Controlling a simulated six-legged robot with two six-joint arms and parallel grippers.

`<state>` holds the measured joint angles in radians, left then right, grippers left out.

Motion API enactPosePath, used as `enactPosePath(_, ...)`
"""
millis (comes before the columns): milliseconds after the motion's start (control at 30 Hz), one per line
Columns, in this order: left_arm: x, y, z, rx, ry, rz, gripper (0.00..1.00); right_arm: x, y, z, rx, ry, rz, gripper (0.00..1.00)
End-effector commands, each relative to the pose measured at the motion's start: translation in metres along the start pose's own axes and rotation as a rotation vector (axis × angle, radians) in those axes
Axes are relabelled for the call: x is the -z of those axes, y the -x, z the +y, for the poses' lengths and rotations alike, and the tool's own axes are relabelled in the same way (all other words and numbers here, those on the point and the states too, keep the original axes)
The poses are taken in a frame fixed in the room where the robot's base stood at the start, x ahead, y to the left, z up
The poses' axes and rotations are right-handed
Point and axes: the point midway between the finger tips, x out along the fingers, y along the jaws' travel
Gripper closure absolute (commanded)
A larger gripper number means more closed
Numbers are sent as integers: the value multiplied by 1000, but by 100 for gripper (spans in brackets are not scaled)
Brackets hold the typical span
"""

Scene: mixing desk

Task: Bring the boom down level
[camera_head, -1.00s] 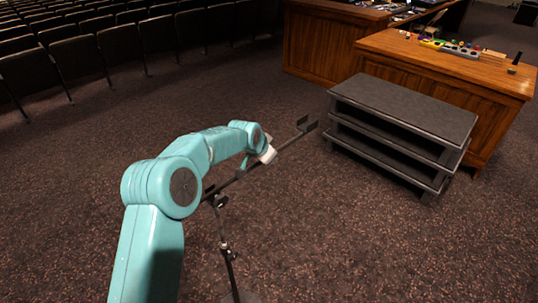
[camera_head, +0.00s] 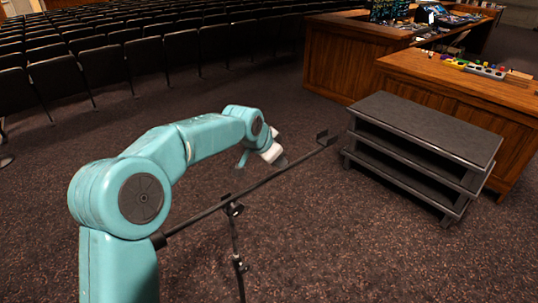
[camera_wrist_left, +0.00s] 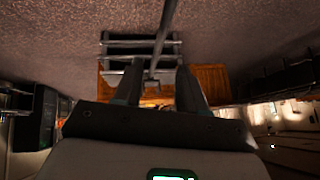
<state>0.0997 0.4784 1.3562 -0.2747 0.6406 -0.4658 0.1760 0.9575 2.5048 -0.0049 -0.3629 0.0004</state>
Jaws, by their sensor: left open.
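The boom (camera_head: 285,171) is a thin dark bar on a stand (camera_head: 236,240). In the head view it rises across the picture from a dark end piece at lower left to a small bracket (camera_head: 326,138) at upper right. My left gripper (camera_head: 278,160) is open, just above the boom's line in the picture, short of the bracket. In the left wrist view the boom (camera_wrist_left: 166,25) runs down towards the gap between the open fingers (camera_wrist_left: 158,80). I cannot tell whether it lies between them. The stand's foot is out of view. My right gripper is not in view.
A dark shelf unit (camera_head: 425,125) stands right of the bracket, close to it in the picture. Behind it are wooden desks (camera_head: 355,62) with small colourful items and equipment. Rows of dark seats (camera_head: 105,70) fill the back left. Carpet around the stand is clear.

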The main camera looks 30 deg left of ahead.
Motion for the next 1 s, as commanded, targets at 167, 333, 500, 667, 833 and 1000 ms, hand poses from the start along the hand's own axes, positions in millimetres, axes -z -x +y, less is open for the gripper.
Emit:
enactPosePath(167, 0, 35, 0, 0, 0, 2, 59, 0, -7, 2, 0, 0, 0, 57)
enactPosePath(333, 0, 50, 0, -1, 0, -1, 59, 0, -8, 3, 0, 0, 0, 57)
enactPosePath(500, 0, 53, 0, -2, 0, -2, 59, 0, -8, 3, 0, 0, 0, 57)
enactPosePath(667, 0, 52, 0, -1, 0, -1, 59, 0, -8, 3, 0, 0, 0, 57)
enactPosePath(833, 0, 52, 0, -1, 0, -1, 59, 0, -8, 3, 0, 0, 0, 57)
enactPosePath(1000, -13, 26, 17, -35, 18, -23, 59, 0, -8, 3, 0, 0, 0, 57)
